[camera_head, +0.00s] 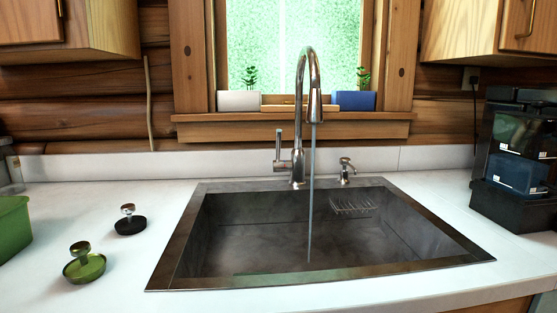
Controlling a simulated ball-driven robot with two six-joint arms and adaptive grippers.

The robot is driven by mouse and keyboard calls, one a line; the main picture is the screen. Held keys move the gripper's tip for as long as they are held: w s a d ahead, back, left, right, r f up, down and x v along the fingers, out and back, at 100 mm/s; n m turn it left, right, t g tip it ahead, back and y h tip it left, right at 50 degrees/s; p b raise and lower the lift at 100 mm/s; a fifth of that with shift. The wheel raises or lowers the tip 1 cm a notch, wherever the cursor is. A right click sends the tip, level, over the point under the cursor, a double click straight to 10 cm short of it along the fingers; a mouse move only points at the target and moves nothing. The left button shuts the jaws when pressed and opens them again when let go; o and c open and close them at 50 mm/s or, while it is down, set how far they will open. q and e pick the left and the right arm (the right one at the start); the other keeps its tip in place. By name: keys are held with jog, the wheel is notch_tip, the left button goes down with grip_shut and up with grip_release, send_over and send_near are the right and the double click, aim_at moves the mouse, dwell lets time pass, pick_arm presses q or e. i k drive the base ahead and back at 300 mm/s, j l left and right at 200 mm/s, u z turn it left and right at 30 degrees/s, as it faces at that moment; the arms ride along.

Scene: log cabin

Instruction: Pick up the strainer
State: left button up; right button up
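Two small round pieces with metal knobs stand upright on the white counter left of the sink. One has a green base (85,268) and is nearer the front. The other has a black base (130,225) and is a little farther back and to the right. They look like brushes or sink strainers; I cannot tell which. A small wire rack (352,207) is at the back right inside the dark sink (166,266). Nothing else in view clearly looks like a strainer. Neither of my grippers is in view.
The tall metal faucet (299,110) has a thin stream of water falling into the sink. A soap pump (346,171) stands behind the sink. A green container (12,230) is at the left edge, a black appliance (516,205) at the right. The counter (60,200) is otherwise mostly clear.

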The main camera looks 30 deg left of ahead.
aim_at(85, 269)
jog(key=u, duration=2.15)
